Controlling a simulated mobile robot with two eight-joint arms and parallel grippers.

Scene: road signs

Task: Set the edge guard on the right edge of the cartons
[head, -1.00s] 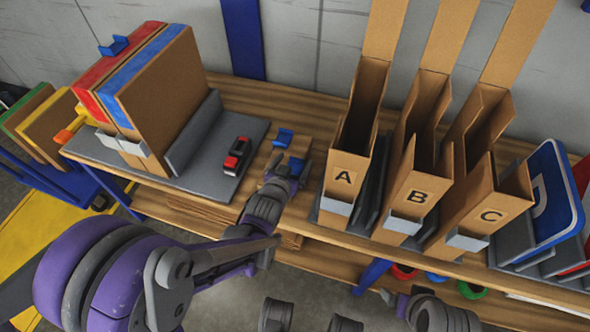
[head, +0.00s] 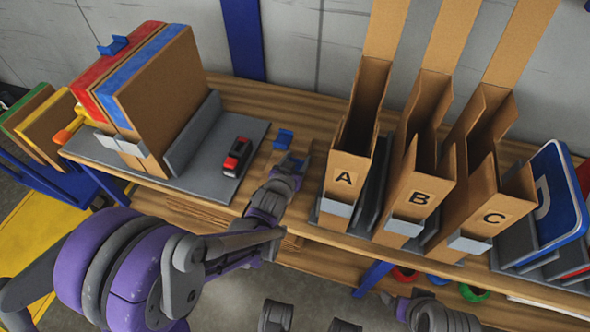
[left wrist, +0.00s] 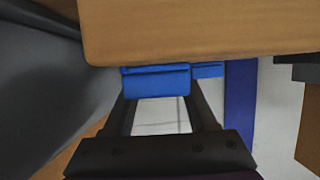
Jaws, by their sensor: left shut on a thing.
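Two tall cartons (head: 165,85) stand upright at the left of the bench, with red and blue strips along their tops. A blue edge guard (head: 113,45) sits on the top of the left carton. My left gripper (head: 290,168) is shut on another blue edge guard (head: 292,160), away to the right of the cartons. In the left wrist view the held guard (left wrist: 156,82) lies between the fingertips, close against a brown surface.
A grey stand (head: 205,120) with an upright plate holds the cartons. A red and black object (head: 236,156) lies on it, between cartons and gripper. Bins A (head: 345,178), B (head: 418,197) and C (head: 491,215) stand close at the right. Signs (head: 558,200) stand at far right.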

